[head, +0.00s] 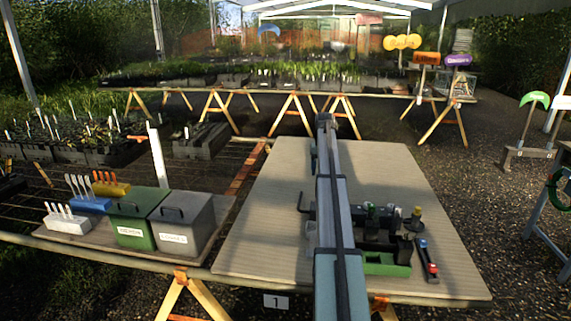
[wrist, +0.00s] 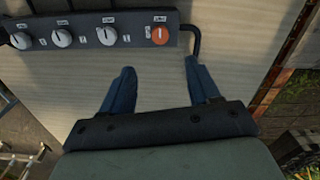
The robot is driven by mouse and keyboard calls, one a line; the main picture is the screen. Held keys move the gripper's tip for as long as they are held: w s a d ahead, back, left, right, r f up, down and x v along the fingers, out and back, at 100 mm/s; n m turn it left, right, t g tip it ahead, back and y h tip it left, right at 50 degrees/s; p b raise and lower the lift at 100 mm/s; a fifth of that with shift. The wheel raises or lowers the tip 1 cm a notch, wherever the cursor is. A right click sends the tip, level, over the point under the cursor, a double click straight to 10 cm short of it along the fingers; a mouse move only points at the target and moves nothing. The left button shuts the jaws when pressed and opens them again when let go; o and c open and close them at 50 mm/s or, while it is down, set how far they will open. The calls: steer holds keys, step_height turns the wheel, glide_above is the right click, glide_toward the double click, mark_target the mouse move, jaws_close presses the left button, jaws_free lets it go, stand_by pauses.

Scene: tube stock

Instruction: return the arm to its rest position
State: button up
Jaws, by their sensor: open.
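In the wrist view my gripper (wrist: 159,66) is open, with its two blue fingers spread over the bare board and nothing between them. The right fingertip appears close to the end of a bent dark rod (wrist: 198,30); I cannot tell whether they touch. In the head view my arm runs up the middle over the pale board (head: 270,200), and the gripper itself cannot be made out there. A dark panel (wrist: 90,33) with white knobs and one orange knob (wrist: 160,34) lies beyond the fingers in the wrist view.
Right of my arm stand dark fixtures, a green tray (head: 387,269) and a black holder with red and blue parts (head: 428,262). The board's far part is clear.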

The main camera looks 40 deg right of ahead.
steer(key=s+a+f+y, duration=0.2)
steer(key=s+a+f, duration=0.55)
steer(key=a, duration=0.85)
steer(key=s+a+f+y, duration=0.1)
steer(key=s+a+f, duration=0.6)
steer(key=a, duration=0.8)
steer(key=s+a+f+y, duration=0.2)
steer(key=s+a+f, duration=0.3)
steer(key=a+f, duration=0.75)
steer(key=s+a+f+n+g, duration=0.2)
steer(key=s+a+f, duration=0.4)
steer(key=a+f, duration=0.25)
steer(key=s+a+f+n+g+h, duration=0.2)
steer(key=s+a+f, duration=0.2)
steer(key=s+f, duration=0.6)
steer(key=s+a+f+n+g+h, duration=0.2)
steer(key=s+f, duration=0.8)
steer(key=s, duration=0.6)
steer(key=a+n+h, duration=0.1)
steer(key=a, duration=0.1)
steer(key=shift+s+a+f+g, duration=0.2)
steer(key=shift+a+g, duration=0.1)
steer(key=shift+g, duration=0.1)
